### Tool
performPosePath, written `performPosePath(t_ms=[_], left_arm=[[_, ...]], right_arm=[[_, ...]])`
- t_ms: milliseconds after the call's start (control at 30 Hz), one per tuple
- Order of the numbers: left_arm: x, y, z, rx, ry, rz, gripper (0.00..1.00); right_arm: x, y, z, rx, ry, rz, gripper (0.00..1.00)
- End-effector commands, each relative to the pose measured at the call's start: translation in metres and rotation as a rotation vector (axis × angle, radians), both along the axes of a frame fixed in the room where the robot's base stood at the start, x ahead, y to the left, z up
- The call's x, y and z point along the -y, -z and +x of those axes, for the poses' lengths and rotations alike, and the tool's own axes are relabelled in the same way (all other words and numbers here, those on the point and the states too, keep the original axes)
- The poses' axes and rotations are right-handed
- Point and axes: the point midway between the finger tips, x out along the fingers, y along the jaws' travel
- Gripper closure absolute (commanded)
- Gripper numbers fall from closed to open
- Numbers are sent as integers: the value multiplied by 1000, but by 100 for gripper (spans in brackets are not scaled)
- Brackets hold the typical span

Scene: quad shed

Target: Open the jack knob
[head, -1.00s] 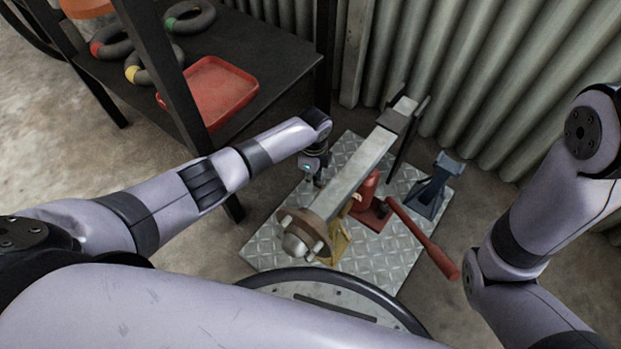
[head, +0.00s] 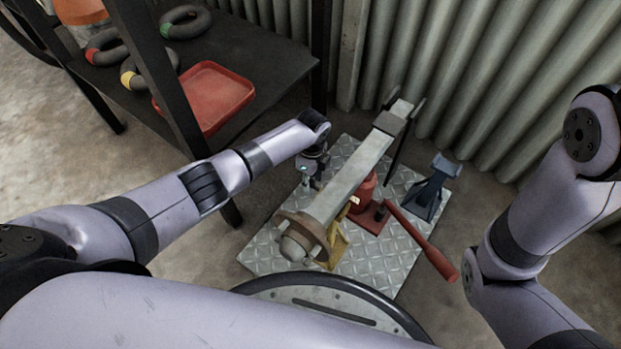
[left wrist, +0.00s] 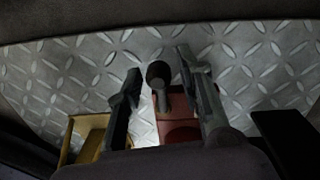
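The red jack (head: 365,190) stands on the diamond plate under the grey beam, with its long red handle (head: 425,245) reaching toward the front right. In the left wrist view, a dark round knob (left wrist: 158,75) on a short stem stands at the jack's red base (left wrist: 178,120). The knob is hidden or too small to tell in the head view. My left gripper (head: 312,184) is beside the beam's left side, pointing down. In the left wrist view its fingers (left wrist: 157,88) are apart, with the knob in the gap between them; no clear contact shows. My right gripper is out of view.
The grey beam (head: 350,180) with a round hub lies over the jack, close to my left gripper. A yellow bracket (head: 337,245) supports its near end. A blue stand (head: 432,188) is at right. A dark shelf with a red tray (head: 205,95) is at left; corrugated wall behind.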

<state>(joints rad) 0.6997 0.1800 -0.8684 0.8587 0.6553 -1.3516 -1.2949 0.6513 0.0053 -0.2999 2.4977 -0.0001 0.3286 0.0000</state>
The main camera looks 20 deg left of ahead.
Motion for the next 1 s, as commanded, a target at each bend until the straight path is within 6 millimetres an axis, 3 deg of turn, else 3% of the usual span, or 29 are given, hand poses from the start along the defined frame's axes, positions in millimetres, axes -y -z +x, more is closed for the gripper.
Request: performPosePath(t_ms=[467,1000], left_arm=[[0,-7,1,1,-1,-1,59],[1,-106,5,1,0,0,59]], right_arm=[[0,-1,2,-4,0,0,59],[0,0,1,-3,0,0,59]])
